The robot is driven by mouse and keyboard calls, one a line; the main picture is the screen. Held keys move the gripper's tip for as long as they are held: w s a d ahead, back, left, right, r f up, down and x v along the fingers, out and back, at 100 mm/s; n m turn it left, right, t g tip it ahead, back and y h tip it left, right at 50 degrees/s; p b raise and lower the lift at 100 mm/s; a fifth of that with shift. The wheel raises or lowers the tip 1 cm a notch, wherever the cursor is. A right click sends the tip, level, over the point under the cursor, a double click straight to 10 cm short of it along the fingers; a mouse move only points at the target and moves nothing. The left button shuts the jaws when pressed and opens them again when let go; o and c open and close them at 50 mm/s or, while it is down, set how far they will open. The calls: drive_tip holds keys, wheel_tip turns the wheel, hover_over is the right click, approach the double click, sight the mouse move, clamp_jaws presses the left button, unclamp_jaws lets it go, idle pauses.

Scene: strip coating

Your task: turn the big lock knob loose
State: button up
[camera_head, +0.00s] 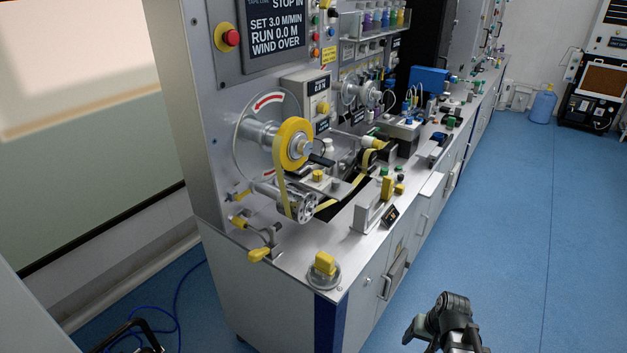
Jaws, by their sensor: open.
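A yellow knob (325,263) stands on a round clear or silver base at the near corner of the bench top. A dark handle (320,159) sticks out at the hub of the yellow tape roll (291,143) on the machine's front spindle. I cannot tell for sure which of these is the big lock knob. My gripper (445,340) shows at the bottom edge, right of the bench, over the blue floor. It is partly cut off by the frame, open, touching nothing, and well apart from both.
Yellow tape runs from the roll down around a metal roller (298,203). A yellow-ended lever (259,254) juts out at the bench's left front. A red stop button (231,38) sits on the upper panel. The blue floor (500,220) right of the bench is clear.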

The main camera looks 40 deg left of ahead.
sight(308, 148)
drive_tip(key=w+a+r+m+y, duration=0.1)
drive_tip(key=a+r+m+y, duration=0.65)
drive_tip(key=r, duration=0.75)
drive_tip(key=w+a+r+m+y, duration=0.2)
drive_tip(key=a+r+m+y, duration=0.15)
drive_tip(key=a+r, duration=0.9)
drive_tip(key=w+a+r+m+y, duration=0.1)
drive_tip(key=a+r+m+y, duration=0.45)
drive_tip(key=r, duration=1.25)
drive_tip(key=shift+h, duration=0.35)
drive_tip(key=a, duration=1.4)
drive_tip(key=c, duration=1.1)
